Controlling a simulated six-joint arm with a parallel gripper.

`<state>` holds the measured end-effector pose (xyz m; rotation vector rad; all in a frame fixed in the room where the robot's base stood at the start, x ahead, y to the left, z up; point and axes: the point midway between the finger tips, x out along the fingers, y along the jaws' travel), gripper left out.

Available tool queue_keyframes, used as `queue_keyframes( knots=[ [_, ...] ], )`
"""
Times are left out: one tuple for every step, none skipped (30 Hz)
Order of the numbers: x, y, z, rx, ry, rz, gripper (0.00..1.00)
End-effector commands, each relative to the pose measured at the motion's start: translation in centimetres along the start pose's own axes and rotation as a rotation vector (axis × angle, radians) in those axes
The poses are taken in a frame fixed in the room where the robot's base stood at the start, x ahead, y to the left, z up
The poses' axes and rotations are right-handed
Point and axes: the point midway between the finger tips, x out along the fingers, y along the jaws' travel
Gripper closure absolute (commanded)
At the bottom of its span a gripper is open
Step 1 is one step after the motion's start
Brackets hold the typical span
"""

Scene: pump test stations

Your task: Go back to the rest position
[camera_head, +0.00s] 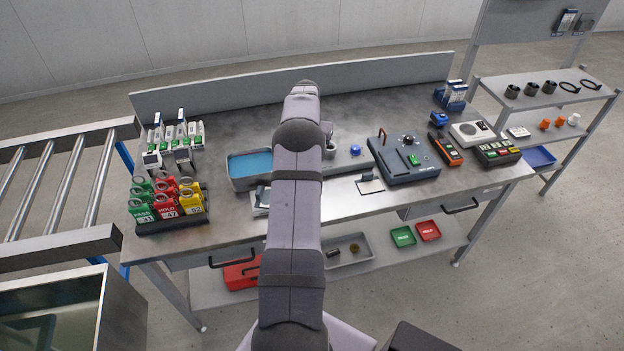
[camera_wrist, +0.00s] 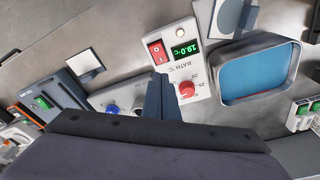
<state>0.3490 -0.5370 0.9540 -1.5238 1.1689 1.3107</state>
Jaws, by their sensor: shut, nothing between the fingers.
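My gripper (camera_wrist: 160,97) shows in the wrist view as two dark fingers closed together, with nothing between them. They are at the left side of a white bath control panel (camera_wrist: 203,90) with a red switch, a green display reading 19.0 and a red knob. I cannot tell whether they touch the panel. In the head view my arm reaches over the middle of the bench (camera_head: 343,210), and it hides the gripper and part of the bench. The blue-filled bath (camera_wrist: 218,78) lies right of the panel in the wrist view; it also shows in the head view (camera_head: 231,172).
A rack of coloured tags (camera_head: 172,228) stands at the bench's left front. A blue-grey test station (camera_head: 400,178), an orange handheld meter (camera_head: 446,150) and a white device (camera_head: 470,134) stand on the right. A low back wall (camera_head: 220,98) lines the bench. A roller conveyor (camera_head: 62,190) is at the left.

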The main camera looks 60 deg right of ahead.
Motion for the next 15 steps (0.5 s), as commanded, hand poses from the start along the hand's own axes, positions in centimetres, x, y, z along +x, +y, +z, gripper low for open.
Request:
queue_keyframes(
  knots=[
    [0.0, 0.0, 0.0, 0.000, 0.000, 0.000, 1.00],
    [0.0, 0.0, 0.0, 0.000, 0.000, 0.000, 1.00],
    [0.0, 0.0, 0.0, 0.000, 0.000, 0.000, 1.00],
    [0.0, 0.0, 0.0, 0.000, 0.000, 0.000, 1.00],
    [0.0, 0.0, 0.0, 0.000, 0.000, 0.000, 1.00],
    [0.0, 0.0, 0.0, 0.000, 0.000, 0.000, 1.00],
    [0.0, 0.0, 0.0, 0.000, 0.000, 0.000, 1.00],
    [0.0, 0.0, 0.0, 0.000, 0.000, 0.000, 1.00],
    [0.0, 0.0, 0.0, 0.000, 0.000, 0.000, 1.00],
    [0.0, 0.0, 0.0, 0.000, 0.000, 0.000, 1.00],
    [0.0, 0.0, 0.0, 0.000, 0.000, 0.000, 1.00],
    [-0.1, -0.1, 0.1, -0.003, 0.000, 0.000, 1.00],
    [-0.1, -0.3, 0.1, -0.006, 0.000, -0.001, 1.00],
    [-0.2, -0.6, 0.2, -0.012, 0.000, -0.002, 1.00],
    [-0.5, -1.0, 0.5, -0.022, -0.001, -0.003, 1.00]
  ],
)
